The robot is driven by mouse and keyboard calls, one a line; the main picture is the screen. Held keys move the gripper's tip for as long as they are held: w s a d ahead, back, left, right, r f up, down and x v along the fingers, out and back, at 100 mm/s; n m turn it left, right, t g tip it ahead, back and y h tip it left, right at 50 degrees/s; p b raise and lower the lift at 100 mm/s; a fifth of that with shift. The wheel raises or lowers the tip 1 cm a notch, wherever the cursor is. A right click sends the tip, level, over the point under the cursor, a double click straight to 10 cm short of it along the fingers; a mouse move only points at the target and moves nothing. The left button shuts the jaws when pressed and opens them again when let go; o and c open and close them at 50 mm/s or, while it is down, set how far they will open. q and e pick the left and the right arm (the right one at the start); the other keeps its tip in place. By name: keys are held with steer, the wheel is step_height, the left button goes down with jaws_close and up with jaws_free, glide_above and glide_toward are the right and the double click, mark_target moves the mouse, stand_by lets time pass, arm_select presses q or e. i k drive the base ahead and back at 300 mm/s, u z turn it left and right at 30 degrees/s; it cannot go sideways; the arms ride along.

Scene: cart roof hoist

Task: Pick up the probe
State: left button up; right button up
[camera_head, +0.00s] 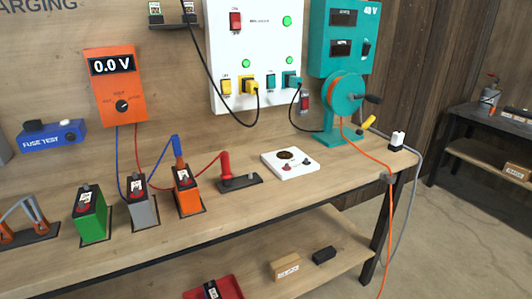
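A red probe (225,166) stands upright in a dark holder (240,183) on the workbench, right of the orange battery (184,193). A thin red lead runs from the probe towards the orange voltmeter (110,87) on the wall, which reads 0.0 V. A blue lead hangs from the voltmeter down to near the grey battery (143,209). Neither of my grippers is in view.
A green battery (89,217) stands further left. A white plate with a dark round spot (290,162) lies right of the holder. A teal reel (344,95) with an orange cable stands at the back right. The bench (250,214) is clear along its front.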

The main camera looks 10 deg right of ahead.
mark_target(226, 174)
steer(key=u, duration=0.05)
steer(key=i, duration=1.05)
steer(key=u, duration=0.5)
